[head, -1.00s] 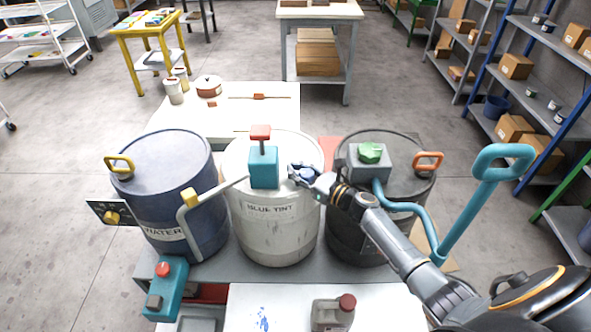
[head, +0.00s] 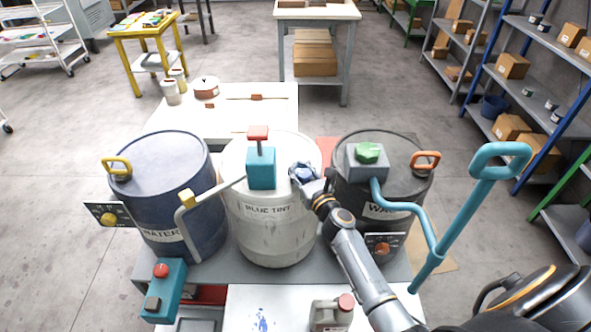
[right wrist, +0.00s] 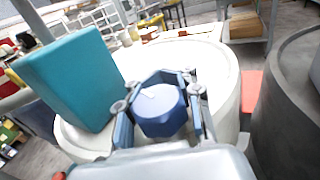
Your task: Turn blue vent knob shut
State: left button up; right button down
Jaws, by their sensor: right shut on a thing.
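The blue vent knob (right wrist: 160,110) is a dark blue faceted knob on top of the white drum labelled "BLUE TINT" (head: 265,225). My right gripper (right wrist: 158,98) has its fingers on both sides of the knob and is shut on it. In the head view the right gripper (head: 304,176) reaches the drum's top from the lower right and covers part of the knob. The knob stands just right of a teal pump block (head: 262,168) with a red top. My left gripper is not in view.
A blue drum labelled "WATER" (head: 170,190) stands left, with a bent grey pipe between. A dark drum (head: 405,160) with a green knob (head: 367,152) stands right. A teal handle (head: 480,190) rises at the right. A bottle (head: 330,314) stands in front.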

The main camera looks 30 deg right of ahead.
jog(key=shift+s+d+f+m+h+b, duration=0.1)
jog(key=shift+d+f+m+h+b, duration=0.2)
jog(key=shift+m+h, duration=0.4)
jog(key=shift+s+d+r+m+h+b, duration=0.1)
jog(key=shift+m+h+b, duration=0.3)
jog(key=shift+h, duration=0.6)
jog(key=c, duration=1.3)
grip_release()
jog(key=shift+o, duration=0.6)
jog(key=shift+r, duration=0.15)
jog(key=s+a, duration=0.2)
jog(key=s, duration=0.9)
jog(key=shift+s+a, duration=0.3)
jog(key=shift+s, duration=0.05)
